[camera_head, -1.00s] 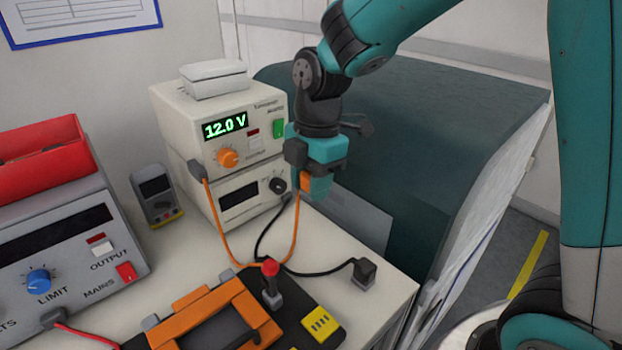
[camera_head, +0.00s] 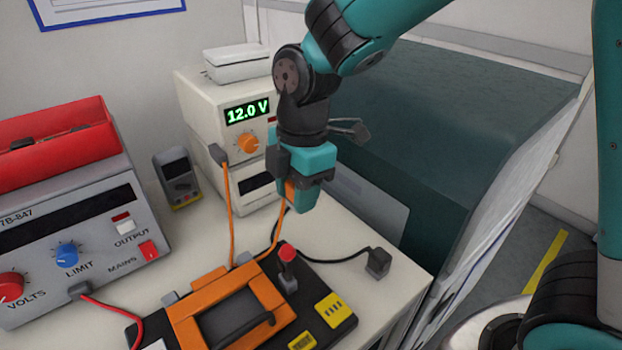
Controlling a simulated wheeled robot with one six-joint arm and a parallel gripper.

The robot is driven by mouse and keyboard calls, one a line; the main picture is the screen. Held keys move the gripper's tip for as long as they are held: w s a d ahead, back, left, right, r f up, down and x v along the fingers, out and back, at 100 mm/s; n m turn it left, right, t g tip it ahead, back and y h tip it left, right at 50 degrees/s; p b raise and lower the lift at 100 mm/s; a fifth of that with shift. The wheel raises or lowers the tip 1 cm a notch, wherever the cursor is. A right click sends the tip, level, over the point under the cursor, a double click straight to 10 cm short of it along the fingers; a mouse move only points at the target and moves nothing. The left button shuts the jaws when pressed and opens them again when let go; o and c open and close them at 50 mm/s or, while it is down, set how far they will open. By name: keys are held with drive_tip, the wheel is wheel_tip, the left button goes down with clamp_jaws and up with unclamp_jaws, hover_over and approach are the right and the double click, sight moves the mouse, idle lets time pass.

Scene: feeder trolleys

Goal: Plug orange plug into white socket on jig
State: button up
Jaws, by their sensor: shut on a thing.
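My gripper (camera_head: 298,196) is shut on the orange plug (camera_head: 289,190), which shows as a small orange patch between the teal fingers. It is held in the air above the table, in front of the stacked power supplies. An orange cable (camera_head: 231,215) runs from the upper supply down to the table and back up toward the plug. The jig is a black board (camera_head: 318,290) with an orange frame (camera_head: 205,318) on it, below and left of my gripper. I cannot make out the white socket for sure; a white patch (camera_head: 154,345) shows at the jig's lower left edge.
A red-knobbed lever (camera_head: 287,256) stands up from the jig below my gripper. A black plug (camera_head: 378,261) lies on the table to the right. The 12.0 V supply (camera_head: 205,105), a multimeter (camera_head: 178,178) and a grey supply (camera_head: 90,235) stand behind and left.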

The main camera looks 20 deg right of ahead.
drive_tip(key=s+a+p, duration=0.2)
drive_tip(key=s+a, duration=0.4)
drive_tip(key=a, duration=0.6)
drive_tip(key=s+a+p, duration=0.3)
drive_tip(key=s+a, duration=0.3)
drive_tip(key=a, duration=0.6)
drive_tip(key=shift+a, duration=0.4)
drive_tip(key=shift+s+f, duration=0.1)
idle(0.3)
drive_tip(key=shift+f, duration=1.45)
drive_tip(key=shift+f+b, duration=1.9)
drive_tip(key=shift+f, duration=0.8)
drive_tip(key=shift+f, duration=0.45)
